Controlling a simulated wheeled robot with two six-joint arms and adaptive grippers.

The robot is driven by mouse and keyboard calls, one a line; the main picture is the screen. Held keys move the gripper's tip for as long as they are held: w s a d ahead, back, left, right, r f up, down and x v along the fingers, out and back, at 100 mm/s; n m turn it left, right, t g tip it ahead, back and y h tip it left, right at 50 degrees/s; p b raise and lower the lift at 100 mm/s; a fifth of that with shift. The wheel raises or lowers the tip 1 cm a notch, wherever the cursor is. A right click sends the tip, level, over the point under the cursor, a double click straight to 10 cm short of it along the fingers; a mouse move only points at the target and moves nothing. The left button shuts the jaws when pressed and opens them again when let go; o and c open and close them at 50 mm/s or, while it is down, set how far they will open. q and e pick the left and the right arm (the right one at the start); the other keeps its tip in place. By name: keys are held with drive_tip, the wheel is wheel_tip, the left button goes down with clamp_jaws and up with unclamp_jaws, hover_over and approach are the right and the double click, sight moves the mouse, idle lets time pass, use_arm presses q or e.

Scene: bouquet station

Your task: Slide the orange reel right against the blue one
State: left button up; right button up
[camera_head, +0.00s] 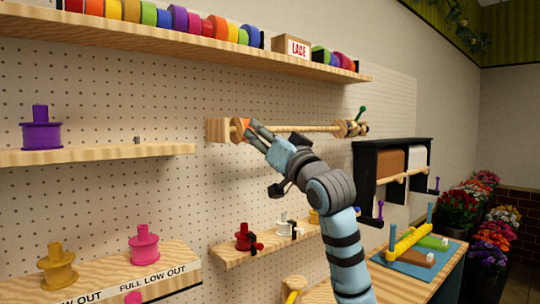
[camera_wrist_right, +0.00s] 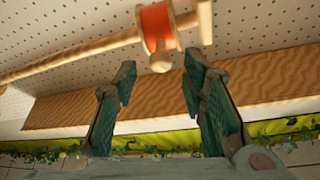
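The orange reel (camera_head: 240,127) sits on a wooden rod (camera_head: 310,128) at its left end, beside the left end block. My right gripper (camera_head: 254,132) is at the reel, coming from its right and front. In the right wrist view, the orange reel (camera_wrist_right: 157,24) has wooden flanges and a wooden knob, and lies just beyond the two fingertips (camera_wrist_right: 160,66). The fingers are apart with nothing gripped between them. I cannot make out a blue reel on the rod; the pieces at its right end (camera_head: 352,128) look wooden. My left gripper is out of view.
The rod's middle stretch looks clear. A shelf of coloured spools (camera_head: 190,45) and a lace box (camera_head: 291,47) is above. A lower shelf (camera_head: 232,255) holds small spools. A black rack with paper rolls (camera_head: 392,160) stands right of the rod.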

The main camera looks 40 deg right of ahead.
drive_tip(key=shift+y, duration=0.3)
drive_tip(key=b+v, duration=0.1)
drive_tip(key=v, duration=0.3)
drive_tip(key=shift+a+f, duration=0.15)
drive_tip(key=shift+w, duration=0.15)
